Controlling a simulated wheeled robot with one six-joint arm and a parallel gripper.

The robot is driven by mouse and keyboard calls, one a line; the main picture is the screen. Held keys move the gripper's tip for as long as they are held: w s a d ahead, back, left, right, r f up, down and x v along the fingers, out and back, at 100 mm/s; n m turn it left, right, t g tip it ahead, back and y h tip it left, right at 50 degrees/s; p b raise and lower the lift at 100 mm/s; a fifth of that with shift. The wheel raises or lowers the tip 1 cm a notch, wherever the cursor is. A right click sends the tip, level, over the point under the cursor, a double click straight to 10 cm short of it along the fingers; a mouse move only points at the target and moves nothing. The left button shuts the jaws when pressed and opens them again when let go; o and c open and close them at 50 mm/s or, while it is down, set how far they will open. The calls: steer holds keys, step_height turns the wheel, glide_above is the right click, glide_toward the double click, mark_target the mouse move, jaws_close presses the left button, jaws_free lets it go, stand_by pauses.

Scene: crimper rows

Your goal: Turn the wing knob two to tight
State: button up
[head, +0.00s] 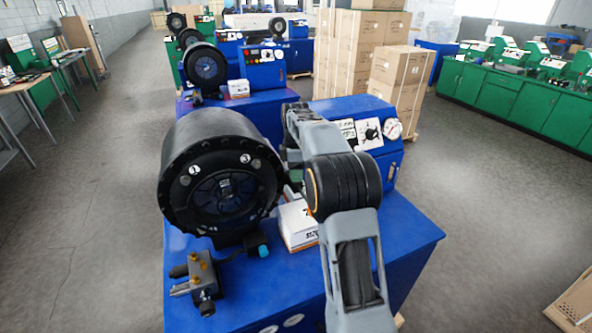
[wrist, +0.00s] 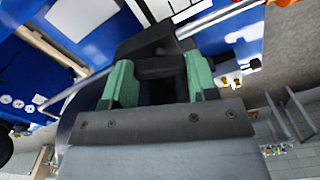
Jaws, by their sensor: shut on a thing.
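In the wrist view, my gripper (wrist: 158,82) has its two green-padded fingers closed on a black wing knob (wrist: 155,66), one pad on each side. A white plate with black markings (wrist: 172,8) lies behind the knob, on a blue surface. The knob's mark cannot be read. In the head view, my arm hides the gripper and the held knob. Another black knob (head: 372,133) stands uncovered on a white plate of the blue control box, and a second plate (head: 347,129) is partly covered by my arm.
A large black crimper head (head: 222,175) stands left of my arm. A white carton (head: 298,225) and a metal valve fitting (head: 202,277) sit on the blue bench (head: 400,236). A round gauge (head: 393,129) is right of the plates. Open floor lies to the right.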

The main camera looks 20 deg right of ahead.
steer(key=m, duration=0.4)
steer(key=shift+m, duration=2.2)
steer(key=o, duration=0.9)
steer(key=shift+o, duration=0.2)
steer(key=shift+r, duration=0.15)
step_height(320, 180, up, 14)
steer(key=shift+f, duration=0.25)
